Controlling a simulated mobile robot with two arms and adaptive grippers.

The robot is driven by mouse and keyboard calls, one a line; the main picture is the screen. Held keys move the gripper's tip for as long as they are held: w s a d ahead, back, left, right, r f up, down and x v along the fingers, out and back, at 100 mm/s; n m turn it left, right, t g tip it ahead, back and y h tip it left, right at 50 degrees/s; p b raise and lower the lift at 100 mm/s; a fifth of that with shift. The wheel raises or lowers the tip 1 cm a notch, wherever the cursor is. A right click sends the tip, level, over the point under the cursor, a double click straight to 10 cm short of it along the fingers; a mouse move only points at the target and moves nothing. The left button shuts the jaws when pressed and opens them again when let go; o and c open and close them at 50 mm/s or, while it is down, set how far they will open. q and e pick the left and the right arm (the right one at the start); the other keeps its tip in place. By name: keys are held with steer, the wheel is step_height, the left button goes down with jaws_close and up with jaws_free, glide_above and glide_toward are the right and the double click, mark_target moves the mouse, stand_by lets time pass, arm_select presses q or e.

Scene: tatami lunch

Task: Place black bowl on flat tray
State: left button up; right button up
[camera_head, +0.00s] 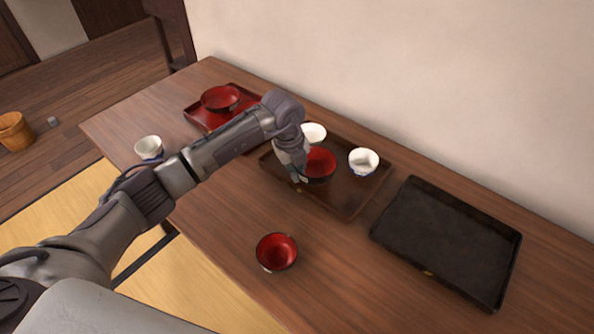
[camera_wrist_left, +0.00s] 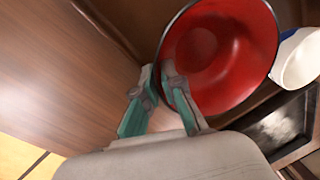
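A black bowl with a red inside (camera_head: 320,161) is at the brown tray in the middle of the table. My left gripper (camera_head: 300,176) is at its near left rim. In the left wrist view, the fingertips (camera_wrist_left: 159,77) are close together with the rim of the bowl (camera_wrist_left: 225,50) between them, one finger inside and one outside. Whether the bowl is lifted clear of the tray is hard to tell. The flat black tray (camera_head: 445,240) lies empty at the right. My right gripper is not in view.
The brown tray (camera_head: 345,207) also holds two white bowls (camera_head: 363,161) (camera_head: 313,133). Another red-lined black bowl (camera_head: 277,252) stands near the front edge. A red tray (camera_head: 205,118) with a red bowl (camera_head: 220,98) and a white cup (camera_head: 149,147) are at the left.

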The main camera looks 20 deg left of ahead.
arm_select(q)
steer(key=o, duration=0.3)
steer(key=shift+r, duration=0.35)
steer(key=r, duration=0.3)
steer(key=s+a+r, duration=0.1)
steer(key=r, duration=0.7)
steer(key=shift+s+a+r+b, duration=0.2)
steer(key=shift+r+b, duration=0.05)
steer(key=shift+b, duration=0.1)
